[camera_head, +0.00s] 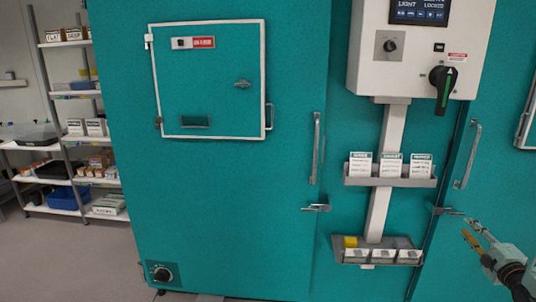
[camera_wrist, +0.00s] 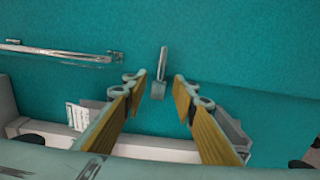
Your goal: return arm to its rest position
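My gripper (camera_head: 469,229) is at the lower right of the head view, in front of the teal chamber front. In the wrist view my gripper (camera_wrist: 160,86) has its two yellow-padded fingers spread apart with nothing held between them. A metal latch lever (camera_wrist: 162,65) shows beyond the gap, against the teal panel; I cannot tell its exact distance from the fingertips. In the head view the latch (camera_head: 449,211) is just up and left of the fingers. Most of my arm is outside the head view.
A control box (camera_head: 418,45) with a black rotary switch (camera_head: 442,88) hangs above a white post. A card shelf (camera_head: 390,181) and a lower tray (camera_head: 378,252) stick out left of my gripper. A door handle (camera_head: 467,155) is above it. Storage shelves stand far left.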

